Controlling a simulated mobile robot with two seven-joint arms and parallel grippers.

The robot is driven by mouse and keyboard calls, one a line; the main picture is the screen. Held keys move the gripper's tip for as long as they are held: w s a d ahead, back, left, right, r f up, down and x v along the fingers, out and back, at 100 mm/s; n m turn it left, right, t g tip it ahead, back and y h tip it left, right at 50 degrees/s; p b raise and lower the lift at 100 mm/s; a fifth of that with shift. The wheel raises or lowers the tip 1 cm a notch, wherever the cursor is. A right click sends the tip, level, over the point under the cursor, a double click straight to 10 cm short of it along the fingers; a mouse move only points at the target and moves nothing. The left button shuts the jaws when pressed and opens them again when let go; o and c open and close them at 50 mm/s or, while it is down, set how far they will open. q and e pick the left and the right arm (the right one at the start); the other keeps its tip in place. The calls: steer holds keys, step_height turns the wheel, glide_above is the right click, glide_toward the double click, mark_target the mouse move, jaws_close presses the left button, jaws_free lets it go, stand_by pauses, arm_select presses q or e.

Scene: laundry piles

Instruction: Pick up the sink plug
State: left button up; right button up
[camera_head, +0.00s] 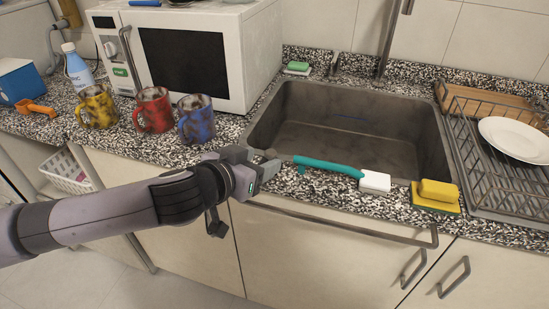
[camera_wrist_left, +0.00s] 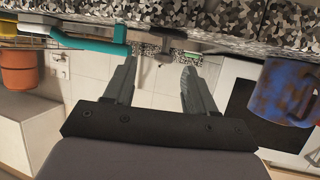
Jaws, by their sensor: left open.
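I cannot make out the sink plug for certain. A small dark round bit (camera_head: 270,153) shows at the sink's front left rim, just past my left gripper, and may be it. My left gripper (camera_head: 266,171) is at the counter's front edge, left of the teal brush handle (camera_head: 325,165). In the left wrist view its two fingers (camera_wrist_left: 158,76) are spread apart, with nothing clearly held between them. A grey piece (camera_wrist_left: 165,34) lies beyond the fingertips there, but I cannot tell what it is. My right gripper is not in view.
The sink (camera_head: 350,128) is empty. The brush's white head (camera_head: 375,182) and a yellow sponge (camera_head: 437,191) lie right along the front edge. A blue mug (camera_head: 196,120), red mug (camera_head: 153,110) and yellow mug (camera_head: 97,107) stand left. A dish rack (camera_head: 480,165) is at right.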

mark_target(267, 155)
arm_select(q)
steer(key=shift+a+x, duration=0.1)
steer(key=shift+x, duration=1.4)
steer(key=shift+a+x, duration=0.15)
steer(key=shift+x, duration=1.35)
steer(key=shift+w+r, duration=0.1)
steer(key=shift+w, duration=0.1)
jaws_close()
